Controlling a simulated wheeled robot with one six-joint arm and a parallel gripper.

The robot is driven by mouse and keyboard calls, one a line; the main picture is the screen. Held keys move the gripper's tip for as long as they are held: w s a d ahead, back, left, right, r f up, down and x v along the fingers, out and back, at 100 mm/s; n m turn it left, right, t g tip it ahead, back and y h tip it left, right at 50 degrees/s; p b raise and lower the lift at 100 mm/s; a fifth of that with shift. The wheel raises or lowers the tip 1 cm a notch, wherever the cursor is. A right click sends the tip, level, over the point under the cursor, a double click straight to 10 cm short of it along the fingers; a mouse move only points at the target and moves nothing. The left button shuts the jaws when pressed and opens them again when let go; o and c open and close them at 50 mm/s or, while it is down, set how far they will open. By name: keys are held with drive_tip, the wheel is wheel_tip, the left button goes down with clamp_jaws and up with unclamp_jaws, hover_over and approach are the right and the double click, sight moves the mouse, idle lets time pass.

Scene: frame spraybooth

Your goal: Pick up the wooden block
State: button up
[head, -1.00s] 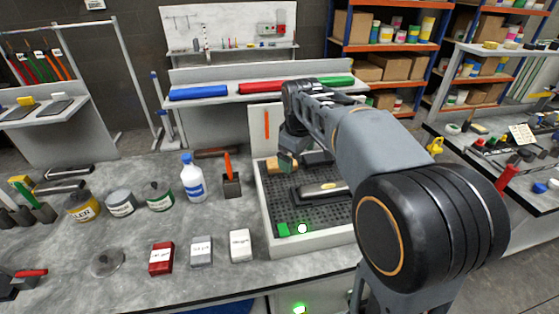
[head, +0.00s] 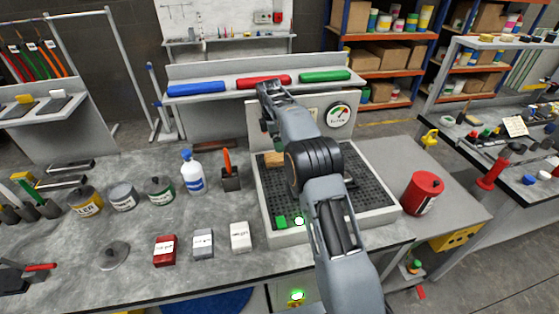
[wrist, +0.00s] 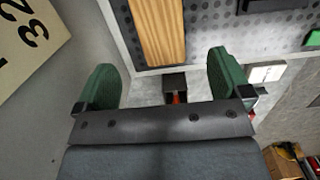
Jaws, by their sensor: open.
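The wooden block (head: 274,159) lies on the perforated tray (head: 274,239), near its back left corner in the head view. In the wrist view the wooden block (wrist: 158,30) is a long brown piece with visible grain, at the top centre. My gripper (wrist: 164,75) is open, with its two green-padded fingers spread and nothing between them. The block shows beyond the fingertips, in line with the gap and apart from both fingers. In the head view my arm hides much of the tray's middle, and only a little of the gripper shows above the tray's back left.
A holder with an orange-handled tool (head: 230,177) and a white bottle (head: 192,173) stand left of the tray. A gauge panel (head: 338,117) rises behind it. A red canister (head: 421,193) stands to its right. A green block (head: 281,221) lies at the tray's front left.

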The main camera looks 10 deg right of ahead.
sight(279, 156)
drive_tip(key=shift+d+f+p, duration=0.2)
drive_tip(key=shift+f+p, duration=0.2)
drive_tip(key=shift+f, duration=1.8)
drive_tip(key=shift+d+f+p, duration=0.2)
drive_tip(key=shift+f+p, duration=0.2)
drive_tip(key=shift+f, duration=1.8)
drive_tip(key=shift+c, duration=0.4)
drive_tip(key=c, duration=0.9)
drive_tip(key=shift+r, duration=0.15)
drive_tip(key=shift+c, duration=0.2)
drive_tip(key=shift+r, duration=0.6)
drive_tip(key=s+a+r+b, duration=0.2)
drive_tip(key=s+r+b, duration=0.3)
drive_tip(key=s+r, duration=0.6)
drive_tip(key=s, duration=0.2)
drive_tip(key=shift+s+a+r, duration=0.3)
drive_tip(key=shift+s+a, duration=0.05)
drive_tip(key=shift+a, duration=0.05)
